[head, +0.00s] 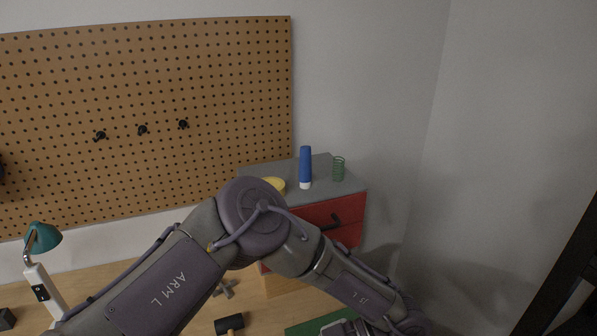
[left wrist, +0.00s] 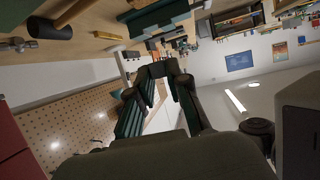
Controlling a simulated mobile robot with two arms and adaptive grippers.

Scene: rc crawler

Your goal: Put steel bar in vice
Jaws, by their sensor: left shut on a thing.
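My left gripper (left wrist: 157,70) shows in the left wrist view, its two dark fingers with green ridged pads closing towards the tips. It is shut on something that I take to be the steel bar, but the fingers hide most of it. In the head view my left arm crosses the picture and bends down at the lower right, with its gripper out of clear sight there. I cannot make out the vice for certain in either view. My right gripper is in neither view.
A red cabinet (head: 345,235) carries a blue bottle (head: 305,165), a green coil (head: 339,169) and a yellow dish (head: 274,184). A black-headed mallet (head: 229,324) and a green mat (head: 305,328) lie on the wooden bench. A lamp (head: 42,238) stands left, before the pegboard (head: 150,80).

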